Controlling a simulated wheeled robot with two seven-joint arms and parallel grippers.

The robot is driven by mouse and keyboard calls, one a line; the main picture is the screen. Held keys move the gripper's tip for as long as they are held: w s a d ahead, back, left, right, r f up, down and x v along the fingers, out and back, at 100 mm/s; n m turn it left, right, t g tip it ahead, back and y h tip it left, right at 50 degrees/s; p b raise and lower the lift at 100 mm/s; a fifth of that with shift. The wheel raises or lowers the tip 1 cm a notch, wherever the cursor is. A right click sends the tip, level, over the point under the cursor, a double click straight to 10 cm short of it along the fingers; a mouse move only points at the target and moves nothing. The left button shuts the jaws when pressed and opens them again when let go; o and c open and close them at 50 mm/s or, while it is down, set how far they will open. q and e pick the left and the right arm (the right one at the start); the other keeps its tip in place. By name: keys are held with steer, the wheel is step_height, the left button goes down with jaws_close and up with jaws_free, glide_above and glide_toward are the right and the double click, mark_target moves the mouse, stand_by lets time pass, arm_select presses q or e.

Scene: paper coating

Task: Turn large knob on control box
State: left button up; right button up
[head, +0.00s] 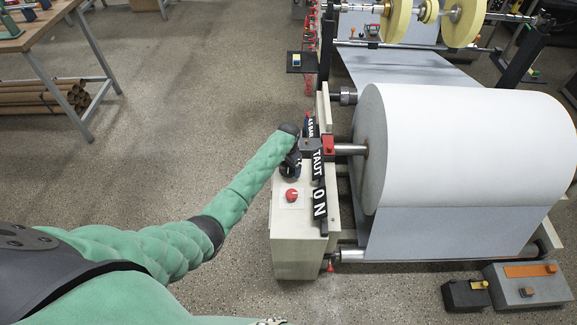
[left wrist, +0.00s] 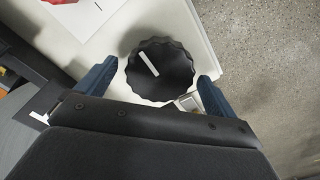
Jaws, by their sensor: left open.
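The large knob (left wrist: 160,72) is black with a scalloped rim and a white pointer line, and sits on the pale panel of the control box (head: 297,250). My left gripper (left wrist: 157,80) is open, with one blue finger on each side of the knob in the left wrist view. Small gaps show between the fingers and the rim, so I see no firm grip. In the head view my left gripper (head: 291,164) is over the box top and largely hides the knob. My right gripper is not in view.
A smaller red knob (head: 292,195) sits on a white plate on the same box. Dark lettered strips (head: 319,180) run along its right edge, beside a large white paper roll (head: 455,145). Grey pedal-like boxes (head: 525,285) lie at lower right. Floor left of the box is clear.

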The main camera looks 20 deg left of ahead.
mark_target(288, 166)
arm_select(q)
step_height(288, 166, up, 7)
steer(key=shift+r+b, duration=0.2)
steer(key=shift+b, duration=0.65)
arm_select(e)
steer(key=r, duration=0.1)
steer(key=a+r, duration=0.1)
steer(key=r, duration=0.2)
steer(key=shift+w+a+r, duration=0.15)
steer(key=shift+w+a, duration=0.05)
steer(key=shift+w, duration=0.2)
